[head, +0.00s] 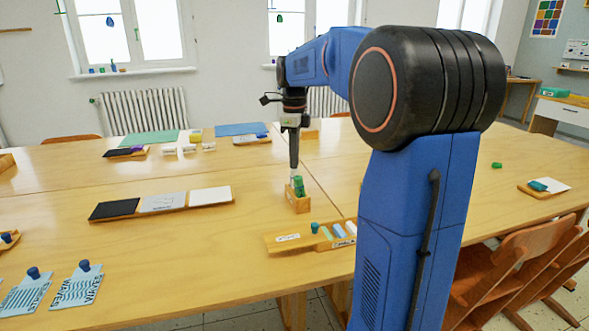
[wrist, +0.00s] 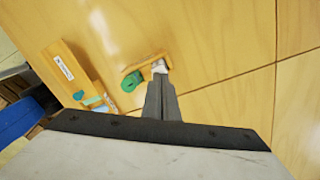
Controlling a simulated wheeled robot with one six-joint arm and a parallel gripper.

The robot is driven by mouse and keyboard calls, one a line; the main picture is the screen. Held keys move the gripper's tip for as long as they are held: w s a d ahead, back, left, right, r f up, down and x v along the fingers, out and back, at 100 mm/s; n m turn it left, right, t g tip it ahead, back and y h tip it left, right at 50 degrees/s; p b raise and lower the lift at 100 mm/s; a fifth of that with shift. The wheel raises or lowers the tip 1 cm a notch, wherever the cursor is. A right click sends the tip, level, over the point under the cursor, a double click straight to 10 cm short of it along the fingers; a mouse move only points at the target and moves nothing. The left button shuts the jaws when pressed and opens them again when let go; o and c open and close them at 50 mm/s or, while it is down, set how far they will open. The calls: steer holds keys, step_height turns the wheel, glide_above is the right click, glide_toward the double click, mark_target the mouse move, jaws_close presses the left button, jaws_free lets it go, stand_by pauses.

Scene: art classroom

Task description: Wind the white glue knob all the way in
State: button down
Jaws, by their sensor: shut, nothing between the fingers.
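A small wooden holder (head: 299,204) stands on the table below my gripper, with a green piece (head: 299,187) in it. In the wrist view the holder (wrist: 150,63) lies just beyond the fingertips, with the green piece (wrist: 131,81) at its left. A small white part (wrist: 159,66), likely the white glue knob, shows right at the fingertips; its lower side is hidden by them. My gripper (head: 294,166) points straight down over the holder, its fingers shut and empty. The fingers also show in the wrist view (wrist: 160,80). I cannot tell whether they touch the white part.
A labelled wooden tray (head: 285,245) with coloured pieces lies close in front of the holder. A long board with black, grey and white panels (head: 163,202) lies to the left. Blue-tabbed wave cards (head: 77,287) lie front left. Table between is clear.

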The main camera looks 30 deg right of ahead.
steer(key=shift+r, duration=0.4)
stand_by(0.4)
steer(key=c, duration=0.8)
jaws_free()
steer(key=shift+o, duration=0.2)
